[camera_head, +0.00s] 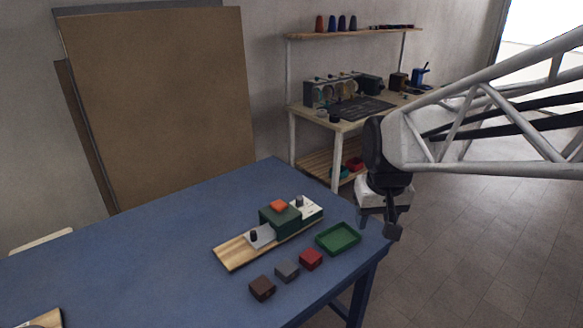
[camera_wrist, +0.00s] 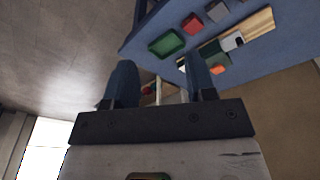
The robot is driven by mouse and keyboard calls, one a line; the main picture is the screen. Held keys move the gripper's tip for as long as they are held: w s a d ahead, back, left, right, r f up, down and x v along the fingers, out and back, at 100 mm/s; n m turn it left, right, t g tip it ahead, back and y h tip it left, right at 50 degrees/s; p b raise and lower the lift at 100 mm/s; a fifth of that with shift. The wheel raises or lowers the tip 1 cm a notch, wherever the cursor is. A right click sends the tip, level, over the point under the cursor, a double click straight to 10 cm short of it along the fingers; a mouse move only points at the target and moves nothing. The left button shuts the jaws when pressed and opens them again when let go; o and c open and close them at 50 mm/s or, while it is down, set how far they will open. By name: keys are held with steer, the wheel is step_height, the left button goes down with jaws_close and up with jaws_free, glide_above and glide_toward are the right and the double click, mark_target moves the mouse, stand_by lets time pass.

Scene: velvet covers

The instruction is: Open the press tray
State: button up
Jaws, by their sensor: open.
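The press is a dark green block (camera_head: 280,217) with an orange top (camera_head: 279,205), set on a long wooden board (camera_head: 233,253) on the blue table. On its left side a light grey plate (camera_head: 265,238) with a black knob lies on the board, touching or close to the block. On its right is a white part (camera_head: 312,211) with a dark knob. Which of these is the tray, I cannot tell. The press also shows in the wrist view (camera_wrist: 213,52). My gripper (camera_head: 380,222) is open and empty, beyond the table's right edge, apart from the press; its fingers show in the wrist view (camera_wrist: 163,82).
A shallow green tray (camera_head: 338,239) sits right of the press. Red (camera_head: 311,258), grey (camera_head: 287,270) and brown (camera_head: 262,288) blocks lie in front. The table's left part (camera_head: 120,262) is mostly clear. A workbench (camera_head: 345,122) stands behind.

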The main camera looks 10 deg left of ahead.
steer(key=w+a+f+n, duration=0.1)
steer(key=w+a+f, duration=0.2)
steer(key=w+a, duration=0.45)
steer(key=n+g, duration=0.2)
steer(key=n, duration=0.2)
glide_above(253, 232)
steer(key=f, duration=2)
steer(key=shift+d+f, duration=0.15)
steer(key=shift+d, duration=0.25)
steer(key=shift+w+a+f, duration=0.1)
steer(key=shift+a+f, duration=0.35)
steer(key=shift+f, duration=3.9)
steer(key=shift+c, duration=0.5)
jaws_close()
